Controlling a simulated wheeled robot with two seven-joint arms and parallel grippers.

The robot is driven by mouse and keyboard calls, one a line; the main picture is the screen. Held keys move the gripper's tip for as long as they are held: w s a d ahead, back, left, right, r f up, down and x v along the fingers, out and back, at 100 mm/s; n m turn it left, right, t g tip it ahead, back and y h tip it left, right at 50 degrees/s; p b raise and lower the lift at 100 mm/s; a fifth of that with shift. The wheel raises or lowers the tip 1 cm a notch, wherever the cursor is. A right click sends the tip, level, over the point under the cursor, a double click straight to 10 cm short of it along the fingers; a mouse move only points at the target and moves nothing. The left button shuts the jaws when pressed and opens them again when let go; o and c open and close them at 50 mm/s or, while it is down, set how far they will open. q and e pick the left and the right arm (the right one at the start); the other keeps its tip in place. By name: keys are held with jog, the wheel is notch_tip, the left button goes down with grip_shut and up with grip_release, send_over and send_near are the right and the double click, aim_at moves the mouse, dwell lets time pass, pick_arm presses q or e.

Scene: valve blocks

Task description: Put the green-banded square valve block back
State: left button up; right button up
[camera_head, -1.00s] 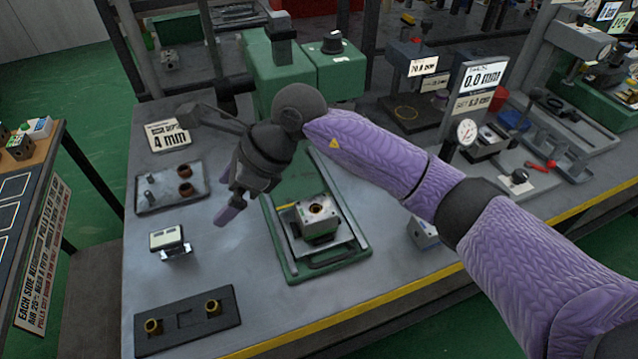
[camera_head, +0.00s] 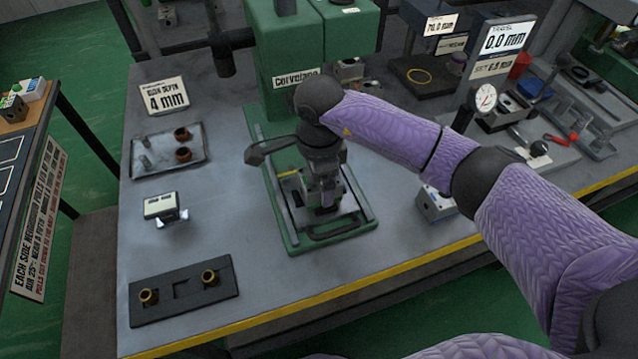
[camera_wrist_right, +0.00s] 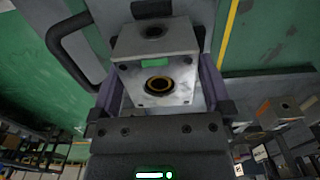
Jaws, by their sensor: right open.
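The square valve block (camera_wrist_right: 185,72) is pale grey, with a brass-ringed bore and a small green patch on the face seen in the right wrist view. It sits in the fixture on the green press base (camera_head: 345,238), and my right gripper mostly hides it in the head view. My right gripper (camera_head: 326,200) points down over it, open, with purple fingers on both sides of the block in the right wrist view. I cannot tell whether they touch it. My left gripper is not in view.
The green press (camera_head: 285,65) stands behind. A black plate (camera_head: 180,312) with two brass rings, a white-topped piece (camera_head: 160,205) and a metal tray (camera_head: 155,163) are left on the bench. A grey block (camera_head: 436,206) stands right. A side table (camera_head: 40,150) is far left.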

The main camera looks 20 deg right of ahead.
jog(key=c, duration=0.4)
grip_shut()
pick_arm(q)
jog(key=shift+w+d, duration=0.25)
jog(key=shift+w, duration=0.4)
pick_arm(e)
jog(key=shift+r, duration=0.15)
